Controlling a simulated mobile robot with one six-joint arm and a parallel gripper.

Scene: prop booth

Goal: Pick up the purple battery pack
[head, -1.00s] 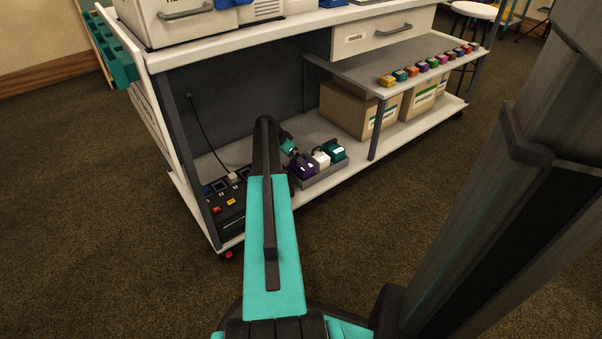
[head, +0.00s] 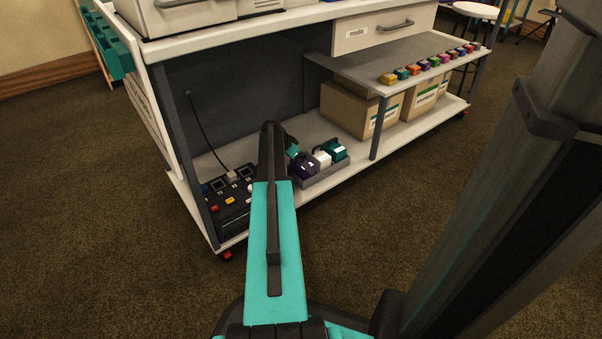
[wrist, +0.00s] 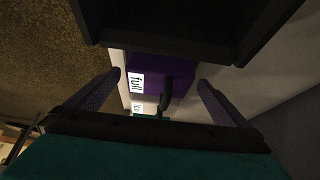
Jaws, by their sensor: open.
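In the wrist view the purple pack (wrist: 150,68) shows a white label reading "full" and a dark handle (wrist: 166,92). My gripper (wrist: 160,84) is open, one finger showing on each side of the purple pack, with nothing held. I cannot tell how far the fingertips are from it. In the head view my arm hides most of the gripper.
A black charging unit (head: 230,196) with coloured buttons and a cable sits left of my arm on the same shelf. Cardboard boxes (head: 352,112) stand behind at the right. Small coloured blocks (head: 430,64) line the shelf above. A cart post (head: 377,130) stands right of the tray.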

